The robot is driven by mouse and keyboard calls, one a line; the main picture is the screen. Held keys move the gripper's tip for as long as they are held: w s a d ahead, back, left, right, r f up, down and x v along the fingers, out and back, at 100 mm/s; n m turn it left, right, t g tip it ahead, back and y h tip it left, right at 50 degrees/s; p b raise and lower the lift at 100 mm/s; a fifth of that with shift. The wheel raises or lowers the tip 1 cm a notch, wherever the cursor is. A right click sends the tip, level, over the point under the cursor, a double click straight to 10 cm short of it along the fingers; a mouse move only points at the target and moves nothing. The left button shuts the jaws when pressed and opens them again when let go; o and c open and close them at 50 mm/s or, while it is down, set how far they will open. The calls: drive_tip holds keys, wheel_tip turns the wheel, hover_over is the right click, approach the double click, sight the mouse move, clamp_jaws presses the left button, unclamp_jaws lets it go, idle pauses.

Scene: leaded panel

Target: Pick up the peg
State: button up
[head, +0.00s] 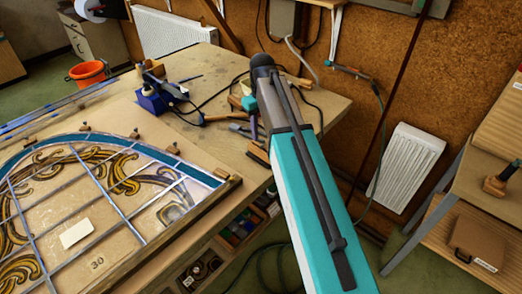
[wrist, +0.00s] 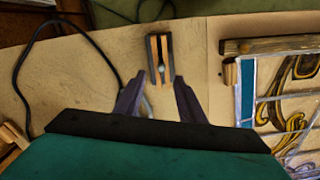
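In the wrist view, a small item that looks like the peg (wrist: 153,60) lies on the tan bench top. It has two pale wooden strips, dark edges and a small grey metal spot in the middle. My gripper (wrist: 160,82) is open, its two dark fingers apart on either side of the item's near end. Nothing appears clamped; I cannot tell how high the fingers are above the bench. In the head view my teal arm reaches over the bench and hides the gripper, and I cannot make out this item there.
The leaded panel (head: 112,202) lies at left, small wooden blocks (head: 173,148) along its edge. A dark cable (wrist: 45,30) curves left of the gripper in the wrist view. A blue stand (head: 150,101) and hand tools (head: 220,117) sit on the bench (head: 320,112). A radiator (head: 405,165) stands right.

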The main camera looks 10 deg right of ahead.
sight(262, 145)
drive_tip(key=shift+f, duration=0.1)
drive_tip(key=shift+s+f+b, duration=0.15)
drive_tip(key=shift+f+b, duration=0.85)
drive_tip(key=shift+f, duration=0.3)
drive_tip(key=shift+s+f+b, duration=0.1)
drive_tip(key=shift+f+b, duration=0.85)
drive_tip(key=shift+f, duration=0.3)
clamp_jaws()
